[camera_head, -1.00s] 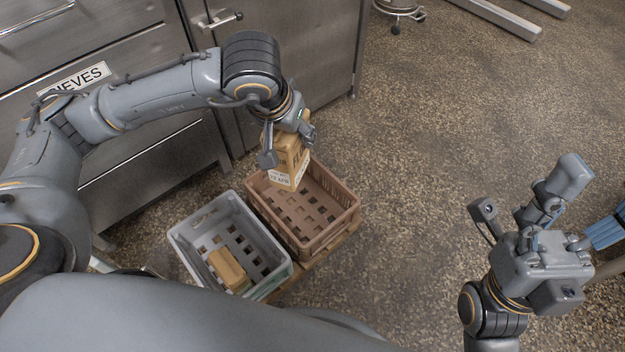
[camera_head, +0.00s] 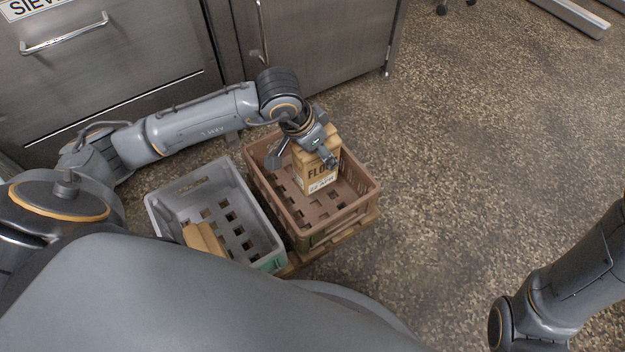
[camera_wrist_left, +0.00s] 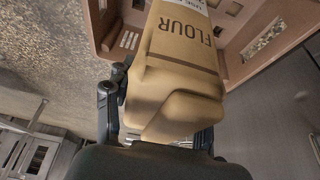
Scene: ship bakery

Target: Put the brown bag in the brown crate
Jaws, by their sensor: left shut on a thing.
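The brown bag (camera_head: 317,172), marked as flour, is upright in the brown crate (camera_head: 352,211), within its walls. I cannot tell whether its base touches the crate floor. My left gripper (camera_head: 306,154) is shut on the upper part of the bag. In the left wrist view the bag (camera_wrist_left: 180,75) lies between the fingers, with the crate wall (camera_wrist_left: 240,52) beyond it. My right gripper is out of view; only part of my right arm shows at the lower right.
A grey crate (camera_head: 160,213) stands left of the brown crate, with a tan block-like item (camera_head: 205,240) in it. A wooden pallet (camera_head: 330,246) shows under the brown crate. Steel cabinets (camera_head: 330,50) line the back. The floor at right is clear.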

